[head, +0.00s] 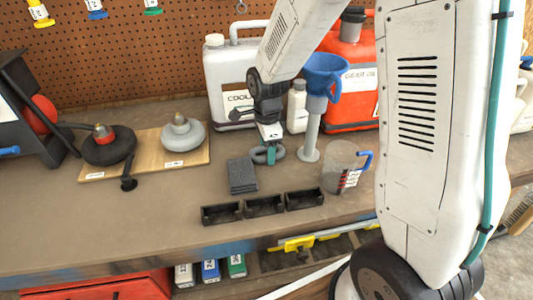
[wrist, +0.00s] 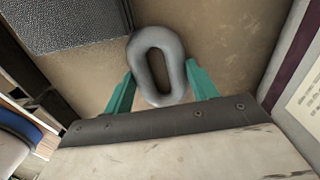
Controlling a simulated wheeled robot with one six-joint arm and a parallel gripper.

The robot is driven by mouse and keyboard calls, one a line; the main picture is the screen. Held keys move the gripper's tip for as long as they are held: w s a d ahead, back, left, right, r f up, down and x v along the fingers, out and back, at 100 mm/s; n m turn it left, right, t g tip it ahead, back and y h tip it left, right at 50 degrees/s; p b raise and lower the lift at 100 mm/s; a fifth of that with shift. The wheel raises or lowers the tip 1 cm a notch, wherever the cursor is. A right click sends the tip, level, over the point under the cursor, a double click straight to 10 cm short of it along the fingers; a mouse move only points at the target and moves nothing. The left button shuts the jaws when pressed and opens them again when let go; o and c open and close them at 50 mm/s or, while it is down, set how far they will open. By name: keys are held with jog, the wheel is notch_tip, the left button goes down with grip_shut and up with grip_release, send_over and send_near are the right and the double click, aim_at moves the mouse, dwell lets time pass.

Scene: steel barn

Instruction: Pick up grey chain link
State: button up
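The grey chain link (wrist: 143,76) is a thick oval ring. In the head view the link (head: 258,155) lies on the workbench, partly hidden by my gripper (head: 270,154). In the wrist view my gripper (wrist: 160,70) has its two teal fingers apart, one on each side of the link. The fingertips are close to the link's sides; whether they touch it I cannot tell. Bench surface shows through the ring's hole.
A dark slab (head: 242,176) lies just in front of the link. Three black bins (head: 262,207) line the bench's front edge. A blue funnel (head: 325,75) in a stand and a measuring jug (head: 342,168) stand to the right. A coolant jug (head: 221,85) is behind.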

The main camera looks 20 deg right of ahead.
jog(key=c, duration=0.4)
jog(key=shift+o, duration=0.3)
